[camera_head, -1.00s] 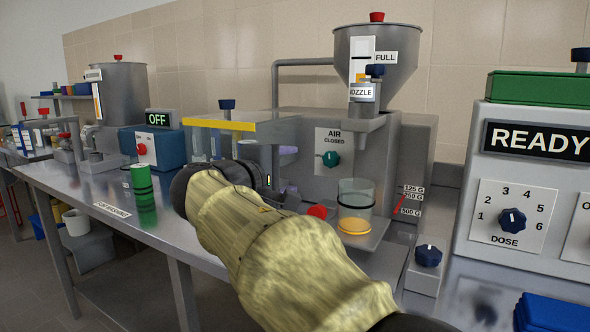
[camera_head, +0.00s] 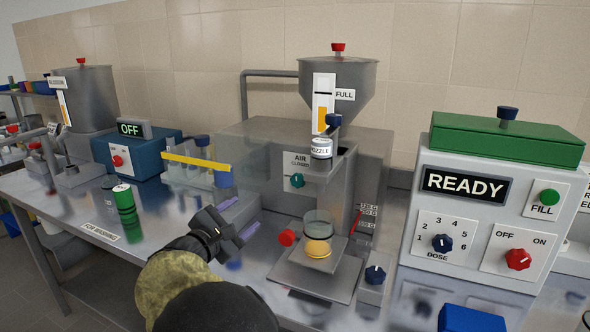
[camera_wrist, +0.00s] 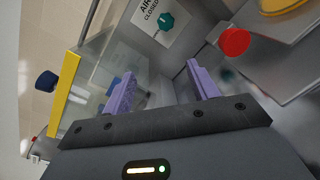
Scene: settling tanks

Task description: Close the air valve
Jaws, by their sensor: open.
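The air valve is a teal knob (camera_head: 297,180) on a plate (camera_head: 301,163) marked AIR and CLOSED, on the front of the grey filling machine (camera_head: 262,150). The knob also shows at the top of the wrist view (camera_wrist: 166,21). I cannot tell which way its pointer faces. My gripper (camera_head: 240,216) is to the left of the valve and lower, in front of the machine. Its two purple fingers are apart with nothing between them; they show in the wrist view (camera_wrist: 161,90). No contact with the knob shows.
A clear guard with a yellow edge (camera_head: 196,162) stands left of the valve. The nozzle (camera_head: 321,148) overhangs to the right. A green can (camera_head: 125,205) stands at left.

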